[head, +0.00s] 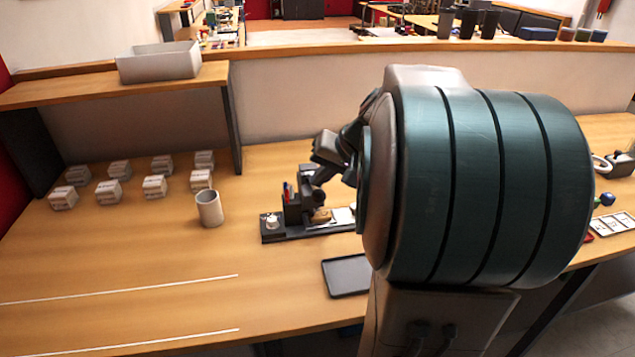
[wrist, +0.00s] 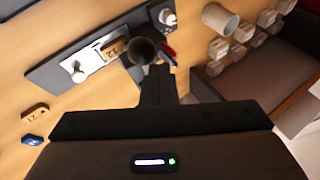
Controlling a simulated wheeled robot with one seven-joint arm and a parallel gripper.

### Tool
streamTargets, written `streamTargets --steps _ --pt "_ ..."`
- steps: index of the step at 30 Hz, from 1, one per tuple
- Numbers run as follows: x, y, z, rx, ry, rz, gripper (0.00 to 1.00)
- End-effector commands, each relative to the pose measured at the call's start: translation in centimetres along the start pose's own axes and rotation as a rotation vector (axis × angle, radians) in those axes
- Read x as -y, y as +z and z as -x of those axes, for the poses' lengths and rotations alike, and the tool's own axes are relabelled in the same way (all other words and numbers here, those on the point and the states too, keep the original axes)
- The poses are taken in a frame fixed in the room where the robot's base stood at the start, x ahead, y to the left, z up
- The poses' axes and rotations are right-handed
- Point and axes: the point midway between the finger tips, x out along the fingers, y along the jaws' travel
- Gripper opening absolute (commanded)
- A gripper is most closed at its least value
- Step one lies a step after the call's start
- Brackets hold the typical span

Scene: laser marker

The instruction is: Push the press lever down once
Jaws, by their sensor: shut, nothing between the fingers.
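The press, a dark station on a long dark base (head: 272,238), stands on the table left of my arm in the head view; its base also shows in the wrist view (wrist: 55,73). A round dark knob (wrist: 142,50), which looks like the lever's end, appears just beyond my fingertips. My gripper (wrist: 157,72) is shut and empty, pointing at the press. I cannot tell whether it touches the knob. A wooden tag (wrist: 113,47) marked 72 lies on the light strip of the base, beside the knob. My arm hides part of the press in the head view.
A white cup (head: 208,207) and several small white boxes (head: 108,192) stand to the left. A dark tray (head: 347,275) lies in front of the press. The table's front left is mostly clear.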

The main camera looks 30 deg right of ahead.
Motion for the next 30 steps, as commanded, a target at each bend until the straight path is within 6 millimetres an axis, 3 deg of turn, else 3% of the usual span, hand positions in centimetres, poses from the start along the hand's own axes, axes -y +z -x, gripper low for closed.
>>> streamTargets --steps 9,22,30 --pt "1.0 -1.0 1.4 0.001 0.0 0.001 0.0" --pt "1.2 -1.2 1.6 0.0 0.0 0.001 0.0" --pt "2.5 -2.4 3.4 -0.001 0.001 0.002 0.0"
